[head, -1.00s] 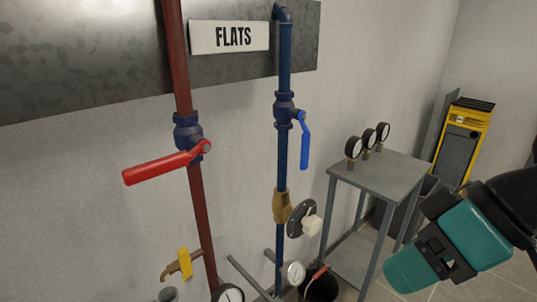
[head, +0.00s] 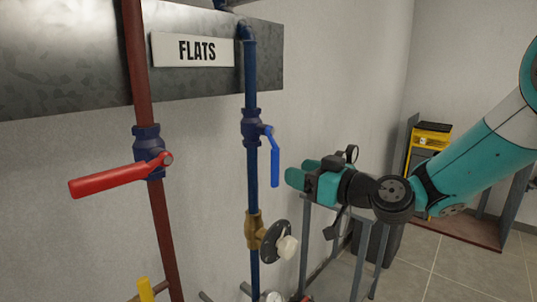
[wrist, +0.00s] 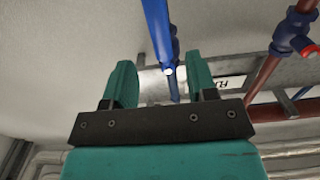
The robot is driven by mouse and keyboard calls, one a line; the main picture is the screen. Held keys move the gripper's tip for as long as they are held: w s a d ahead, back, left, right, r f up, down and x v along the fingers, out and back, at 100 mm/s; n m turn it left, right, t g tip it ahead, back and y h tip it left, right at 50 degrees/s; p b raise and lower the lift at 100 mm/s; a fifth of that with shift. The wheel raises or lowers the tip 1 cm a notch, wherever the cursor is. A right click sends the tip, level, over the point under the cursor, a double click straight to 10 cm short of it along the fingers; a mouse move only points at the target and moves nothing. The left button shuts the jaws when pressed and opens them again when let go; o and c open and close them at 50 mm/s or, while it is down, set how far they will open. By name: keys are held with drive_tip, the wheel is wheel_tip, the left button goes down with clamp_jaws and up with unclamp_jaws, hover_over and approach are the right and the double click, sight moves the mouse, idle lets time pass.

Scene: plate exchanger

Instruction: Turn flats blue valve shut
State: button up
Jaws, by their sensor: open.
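The FLATS sign (head: 193,50) is on the grey metal panel above the pipes. The blue valve handle (head: 275,168) hangs down along the vertical blue pipe (head: 254,185), below its dark blue valve body (head: 251,127). My gripper (head: 297,174) is open and empty, just right of the handle in the head view, with its fingers pointing left towards it. In the wrist view the blue handle (wrist: 158,35) shows beyond and between the two open fingers of my gripper (wrist: 162,85). No contact with the handle is visible.
A red valve handle (head: 120,180) sticks out left from the red pipe (head: 163,230). A round flange with a pale knob (head: 288,246) is on the blue pipe below the handle. A grey metal stand (head: 340,215) and a yellow unit (head: 425,145) are at the right.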

sight(278, 166)
drive_tip(key=p+x, duration=0.3)
drive_tip(key=x, duration=0.6)
drive_tip(key=shift+w+a, duration=0.1)
drive_tip(key=shift+a, duration=0.1)
clamp_jaws()
